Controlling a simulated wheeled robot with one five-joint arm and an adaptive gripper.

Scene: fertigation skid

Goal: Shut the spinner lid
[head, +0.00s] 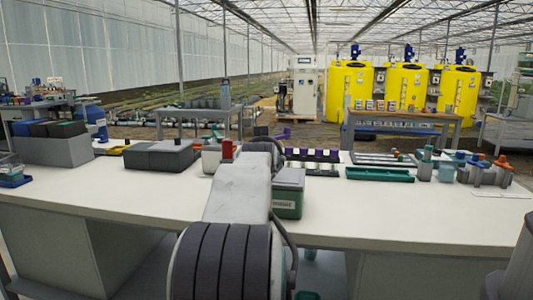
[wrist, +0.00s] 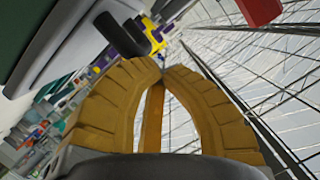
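I cannot tell for sure which object is the spinner or how its lid stands. A green box with a grey top and a white label (head: 288,195) stands on the bench just right of my arm. A grey box with a red block (head: 228,150) on it stands just left of my arm. My gripper (wrist: 163,72) has ochre ribbed fingers whose tips meet, with nothing seen between them. In the wrist view, a dark rounded piece (wrist: 121,34) and a grey slab (wrist: 68,42) lie beyond the fingertips. In the head view my arm hides the gripper.
Dark grey boxes with a black knob (head: 160,155) stand to the left on the white bench (head: 120,198). A green tray (head: 380,174) and several grey fittings (head: 480,170) are to the right. The bench front is mostly clear. Yellow tanks (head: 405,92) stand far behind.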

